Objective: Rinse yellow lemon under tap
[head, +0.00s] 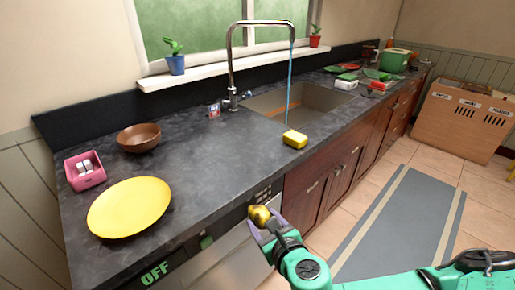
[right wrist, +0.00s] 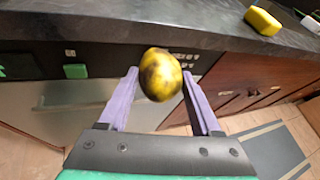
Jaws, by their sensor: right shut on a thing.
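The yellow lemon (head: 260,215) has dark smudges and sits between the purple fingers of my right gripper (head: 263,222). In the right wrist view the lemon (right wrist: 160,74) is at the fingertips of the right gripper (right wrist: 160,88), which is shut on it. The gripper holds it in front of the counter edge, by the dishwasher front. The tap (head: 232,60) is a tall curved metal spout over the sink (head: 262,103). A thin blue stream of water (head: 290,75) runs from it into the sink. My left gripper is not in view.
A yellow sponge (head: 295,139) lies at the counter's front edge near the sink. A yellow plate (head: 130,206), brown bowl (head: 139,137) and pink holder (head: 84,170) stand at the left. Green and red dishes (head: 350,77) lie beyond the sink. The middle counter is clear.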

